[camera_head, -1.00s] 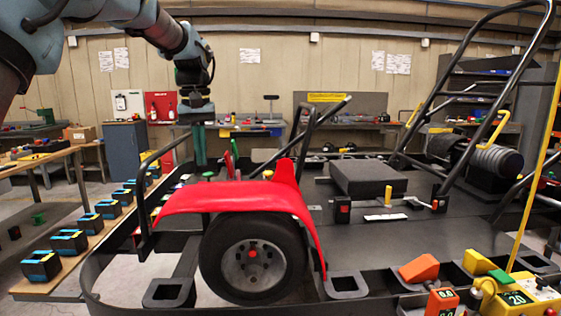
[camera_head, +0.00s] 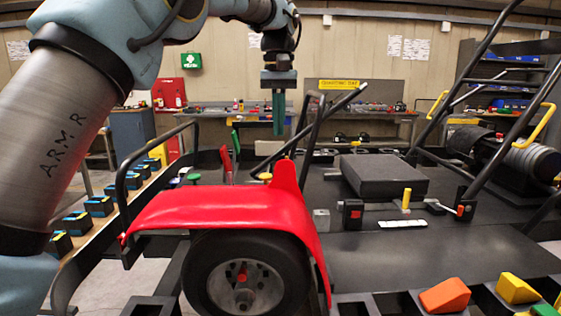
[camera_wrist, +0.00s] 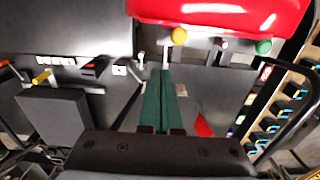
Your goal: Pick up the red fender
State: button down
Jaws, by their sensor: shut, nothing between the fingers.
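The red fender (camera_head: 222,208) is a glossy curved guard with a raised fin at its right end. It sits over the black wheel (camera_head: 243,275) on the kart's near side. In the wrist view the fender (camera_wrist: 220,14) lies along the top edge, partly cut off. My gripper (camera_head: 279,128) hangs fingers down, above and beyond the fender's fin. Its two green fingers (camera_wrist: 161,85) are together and empty, apart from the fender in the wrist view.
A black tube frame (camera_head: 318,130) rises beside the fender's fin. A dark seat block (camera_head: 384,176) lies to the right on the kart deck. Coloured blocks, including an orange one (camera_head: 445,295), sit in a near tray. Several blue-and-black boxes (camera_head: 99,206) line a bench at left.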

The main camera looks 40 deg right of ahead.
aim_at(279, 163)
jog(key=f, duration=0.2)
jog(key=s+a+f+p, duration=0.1)
jog(key=f, duration=0.2)
jog(key=s+f+p, duration=0.1)
jog(key=f, duration=0.2)
jog(key=shift+a, duration=0.3)
jog(key=shift+s+a+f+p, duration=0.25)
jog(key=shift+s+a+p, duration=0.15)
jog(key=shift+s+a, duration=0.1)
jog(key=shift+s, duration=0.1)
jog(key=shift+s+a+b, duration=0.3)
jog(key=shift+s+a, duration=0.35)
jog(key=shift+w+d+r, duration=0.1)
